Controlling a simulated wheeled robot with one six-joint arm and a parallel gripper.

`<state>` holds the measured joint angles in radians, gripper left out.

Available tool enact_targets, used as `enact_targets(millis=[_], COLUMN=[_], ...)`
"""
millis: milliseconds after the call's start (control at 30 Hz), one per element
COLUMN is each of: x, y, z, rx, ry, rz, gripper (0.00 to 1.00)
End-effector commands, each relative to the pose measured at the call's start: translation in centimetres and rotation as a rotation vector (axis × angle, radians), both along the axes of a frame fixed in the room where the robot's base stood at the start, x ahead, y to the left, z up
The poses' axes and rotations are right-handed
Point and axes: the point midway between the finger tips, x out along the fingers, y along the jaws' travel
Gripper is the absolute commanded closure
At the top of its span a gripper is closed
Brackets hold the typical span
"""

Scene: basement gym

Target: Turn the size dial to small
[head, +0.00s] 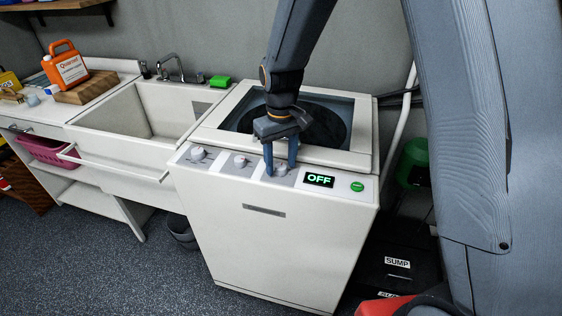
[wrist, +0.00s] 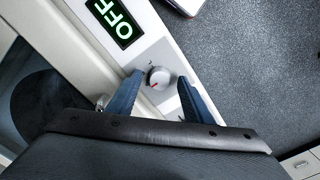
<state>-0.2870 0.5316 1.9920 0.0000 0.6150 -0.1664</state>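The white top-loading washer (head: 270,235) has several round dials along its front panel. One dial (head: 281,170), the nearest to the OFF display, sits between the fingertips of my gripper (head: 281,172). Two other dials, one in the middle (head: 240,160) and one at the left (head: 198,153), are free. I cannot read which dial is the size dial.
The display (head: 319,180) reads OFF, with a green button (head: 357,186) to its right. A sink (head: 150,110) with a front rail stands left of the washer. A black sump box (head: 398,265) and a green container (head: 412,163) are at the right.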

Motion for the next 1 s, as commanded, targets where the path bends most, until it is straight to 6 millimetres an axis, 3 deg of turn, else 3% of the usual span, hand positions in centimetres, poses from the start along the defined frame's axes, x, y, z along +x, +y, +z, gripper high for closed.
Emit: enact_targets(millis=[333,733,1000], x=[0.0,0.1,-0.1], y=[0.0,0.0,0.0], z=[0.5,6.1,7.8], rx=[0.000,0.001,0.000], ry=[-0.001,-0.002,0.001], rz=[-0.001,0.000,0.000], gripper=[0.54,0.54,0.54])
